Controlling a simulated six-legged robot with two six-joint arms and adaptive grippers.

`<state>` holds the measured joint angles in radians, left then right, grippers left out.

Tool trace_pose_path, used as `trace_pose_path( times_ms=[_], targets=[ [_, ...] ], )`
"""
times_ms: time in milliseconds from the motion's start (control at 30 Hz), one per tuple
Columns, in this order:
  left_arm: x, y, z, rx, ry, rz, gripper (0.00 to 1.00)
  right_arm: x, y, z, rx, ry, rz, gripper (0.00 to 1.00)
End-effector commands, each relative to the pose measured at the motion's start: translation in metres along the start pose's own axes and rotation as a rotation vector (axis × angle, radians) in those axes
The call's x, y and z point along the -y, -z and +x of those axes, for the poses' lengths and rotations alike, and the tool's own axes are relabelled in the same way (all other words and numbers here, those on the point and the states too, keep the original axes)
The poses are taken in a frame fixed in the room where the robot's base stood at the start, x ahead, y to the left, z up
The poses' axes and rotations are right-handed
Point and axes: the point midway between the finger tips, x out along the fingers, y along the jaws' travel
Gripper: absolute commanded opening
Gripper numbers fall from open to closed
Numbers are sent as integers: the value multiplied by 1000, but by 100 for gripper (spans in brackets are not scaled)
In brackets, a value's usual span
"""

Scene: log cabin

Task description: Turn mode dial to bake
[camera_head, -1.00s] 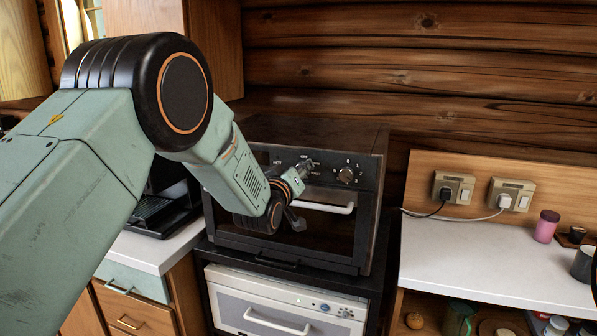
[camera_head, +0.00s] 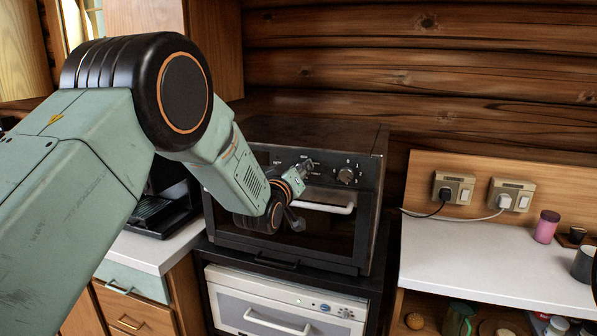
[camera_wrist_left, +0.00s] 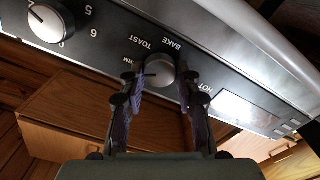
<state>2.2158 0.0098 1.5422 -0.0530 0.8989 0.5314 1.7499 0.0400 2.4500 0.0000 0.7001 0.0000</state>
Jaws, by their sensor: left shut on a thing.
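The black toaster oven (camera_head: 310,228) stands on a dark stand, its control panel along the top of the front. In the left wrist view the mode dial (camera_wrist_left: 160,67), a round silver knob, sits among the printed words BAKE, TOAST and HOT and a partly covered word ending in RM. A dark mark shows on the dial's left side, toward the RM word; its exact setting is hard to read. My left gripper (camera_head: 304,167) is at the panel. In the wrist view its two fingers (camera_wrist_left: 161,80) are shut on the dial, one on each side. My right gripper is not in view.
A second knob (camera_head: 345,175) with numbers is right of my left gripper. The oven's white door handle (camera_head: 325,207) juts out just below. A white appliance (camera_head: 285,305) sits underneath. A white counter (camera_head: 480,262) at right holds a pink cup (camera_head: 546,226).

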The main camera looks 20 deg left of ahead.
Motion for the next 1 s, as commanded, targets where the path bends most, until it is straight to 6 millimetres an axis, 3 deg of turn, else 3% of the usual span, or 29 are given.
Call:
trace_pose_path(
  times_ms=[367, 1000],
  targets=[
    [0, -3, 0, 5, 0, 140, 1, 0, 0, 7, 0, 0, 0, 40],
    [-1, -5, 0, 7, 0, 735, 1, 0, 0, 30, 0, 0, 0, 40]
  ],
)
